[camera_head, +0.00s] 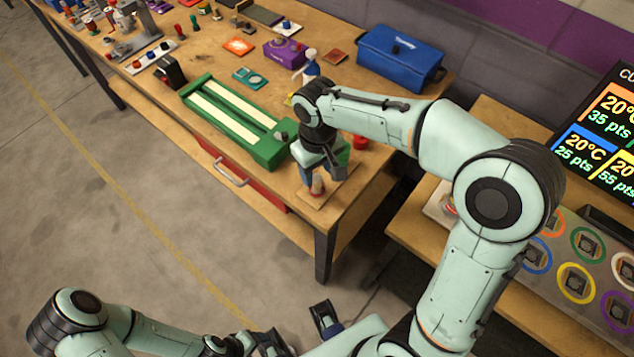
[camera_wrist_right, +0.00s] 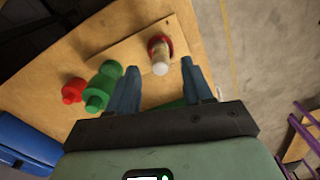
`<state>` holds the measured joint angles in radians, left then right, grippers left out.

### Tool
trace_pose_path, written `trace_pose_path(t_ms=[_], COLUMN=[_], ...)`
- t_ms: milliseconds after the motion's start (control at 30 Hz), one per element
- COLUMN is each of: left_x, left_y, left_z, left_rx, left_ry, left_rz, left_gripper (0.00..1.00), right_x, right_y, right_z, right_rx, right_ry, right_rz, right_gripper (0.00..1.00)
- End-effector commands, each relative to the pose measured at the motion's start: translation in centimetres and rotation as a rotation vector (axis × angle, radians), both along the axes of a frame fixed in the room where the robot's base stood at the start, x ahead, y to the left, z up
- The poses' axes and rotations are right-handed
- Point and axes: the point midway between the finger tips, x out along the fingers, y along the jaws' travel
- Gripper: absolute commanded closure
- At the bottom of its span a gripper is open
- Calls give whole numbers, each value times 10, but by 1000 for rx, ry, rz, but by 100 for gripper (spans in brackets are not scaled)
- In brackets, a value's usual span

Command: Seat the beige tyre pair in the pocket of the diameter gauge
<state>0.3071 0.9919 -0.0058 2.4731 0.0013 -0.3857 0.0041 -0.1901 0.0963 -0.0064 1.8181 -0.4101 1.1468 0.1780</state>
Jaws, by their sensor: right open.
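My right gripper (camera_head: 318,170) points down over the front right corner of the workbench. It is open, and in the right wrist view its blue fingers (camera_wrist_right: 159,78) stand apart with nothing between them. A small upright beige piece (camera_head: 317,186), which may be the beige tyre pair, stands on a thin wooden board just beyond the fingertips. In the wrist view the pale piece (camera_wrist_right: 160,56) has a red ring around its far end. I cannot make out which thing is the diameter gauge. My left gripper (camera_head: 272,342) is low at the bottom edge, away from the bench.
A green frame with two pale strips (camera_head: 236,115) lies left of my right gripper. A blue box (camera_head: 400,57) stands at the back right. Green and red cylinders (camera_wrist_right: 102,88) stand beside the board (camera_wrist_right: 125,58). Several small items crowd the bench's far left.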

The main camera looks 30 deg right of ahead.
Motion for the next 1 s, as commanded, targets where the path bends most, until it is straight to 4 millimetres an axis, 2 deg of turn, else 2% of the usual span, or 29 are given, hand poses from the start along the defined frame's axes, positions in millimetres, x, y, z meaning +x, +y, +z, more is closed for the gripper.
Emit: trace_pose_path(t_ms=[100, 367, 533, 867, 1000], left_x=[-1, -1, -1, -1, 0], left_y=[0, 0, 0, 0, 0], left_z=[-2, -2, -2, -2, -1], left_rx=[0, 0, 0, 0, 0], left_ry=[1, 1, 1, 1, 0], left_rz=[0, 0, 0, 0, 0], left_gripper=[30, 30, 30, 30, 30], right_x=[0, 0, 0, 0, 1], right_y=[0, 0, 0, 0, 1], right_z=[-13, -15, -15, -13, -6], right_rx=[0, 1, 1, 1, 2], right_ry=[1, -1, -1, -1, -4], right_rz=[-1, -1, -1, 0, 0], right_gripper=[50, 50, 100, 100, 100])
